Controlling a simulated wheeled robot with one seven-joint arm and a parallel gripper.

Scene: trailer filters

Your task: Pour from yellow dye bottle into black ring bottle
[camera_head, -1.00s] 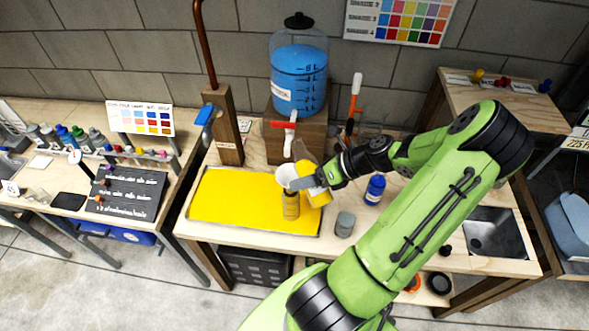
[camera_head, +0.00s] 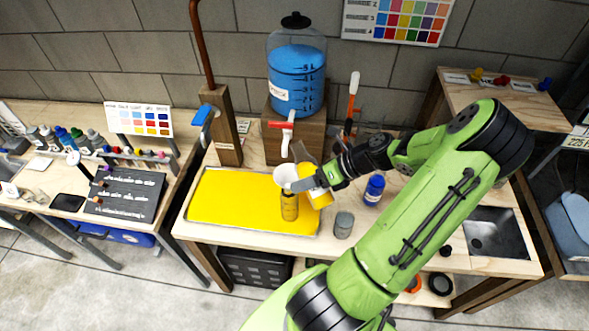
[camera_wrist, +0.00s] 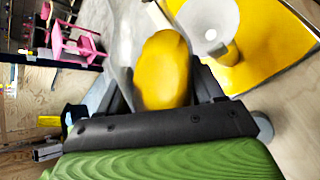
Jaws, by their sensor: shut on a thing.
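My gripper (camera_head: 317,181) is shut on a clear bottle with yellow dye (camera_head: 320,199), which also fills the middle of the wrist view (camera_wrist: 165,72). The held bottle looks tilted, beside a white funnel (camera_head: 287,177). The funnel also shows at the top of the wrist view (camera_wrist: 208,18). It sits on a small bottle (camera_head: 290,208) that looks yellowish with dark markings and stands upright on the yellow tray (camera_head: 225,200). This may be the black ring bottle; its ring is not clear. I cannot tell whether dye is flowing.
A blue-filled dispenser (camera_head: 297,80) with a red-and-white tap stands on a wooden block behind the funnel. A blue bottle (camera_head: 374,190) and a grey jar (camera_head: 343,225) stand right of the tray. The tray's left part is clear.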

